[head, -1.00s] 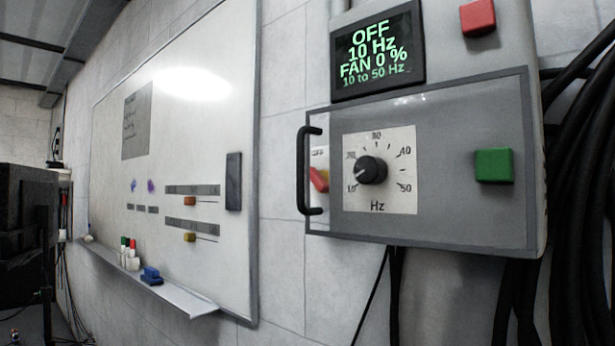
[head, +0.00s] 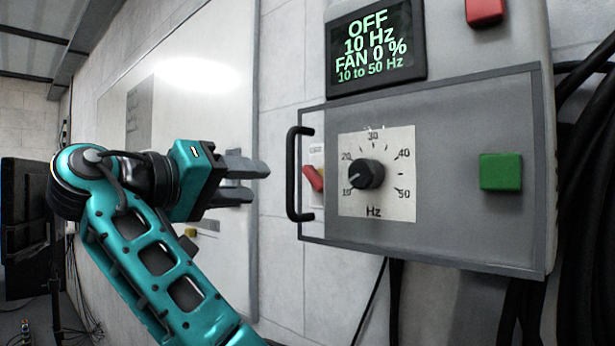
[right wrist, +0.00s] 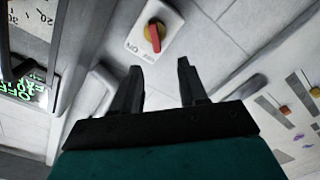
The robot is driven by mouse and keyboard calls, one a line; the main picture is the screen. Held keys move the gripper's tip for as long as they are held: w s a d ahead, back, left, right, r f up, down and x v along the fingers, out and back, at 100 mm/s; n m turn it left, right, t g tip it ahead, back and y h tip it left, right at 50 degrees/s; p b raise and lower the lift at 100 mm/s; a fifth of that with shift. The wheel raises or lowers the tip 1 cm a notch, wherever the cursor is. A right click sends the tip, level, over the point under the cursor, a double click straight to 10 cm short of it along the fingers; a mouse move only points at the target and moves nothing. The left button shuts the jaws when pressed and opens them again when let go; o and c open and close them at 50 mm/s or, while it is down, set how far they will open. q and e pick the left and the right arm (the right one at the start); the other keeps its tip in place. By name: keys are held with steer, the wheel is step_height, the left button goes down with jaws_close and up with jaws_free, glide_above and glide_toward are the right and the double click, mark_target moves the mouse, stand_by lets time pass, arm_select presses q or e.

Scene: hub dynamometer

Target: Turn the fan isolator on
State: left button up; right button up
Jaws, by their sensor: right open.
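The fan isolator (head: 314,179) is a red rotary handle on a pale plate, partly hidden behind the control box's black handle in the head view. In the right wrist view the isolator (right wrist: 154,36) shows its red lever over a yellow base on a white lettered plate; the lettering is not clear. My right gripper (head: 257,183) is open and empty, left of the isolator and apart from it. In the right wrist view its two fingers (right wrist: 160,67) point towards the isolator, with a gap between them. My left gripper is not in view.
The grey control box (head: 460,225) has a black bar handle (head: 293,174), a Hz knob (head: 366,174) and a green button (head: 500,172). A red button (head: 486,10) is above. The display (head: 376,45) reads OFF, 10 Hz, FAN 0 %. A whiteboard (head: 232,60) is behind my arm.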

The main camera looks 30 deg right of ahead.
steer(key=p+x, duration=0.1)
steer(key=x, duration=1.1)
steer(key=shift+s+d+r+p, duration=0.15)
steer(key=shift+d+r+p, duration=0.1)
steer(key=shift+d+p, duration=0.2)
steer(key=shift+c, duration=0.4)
jaws_close()
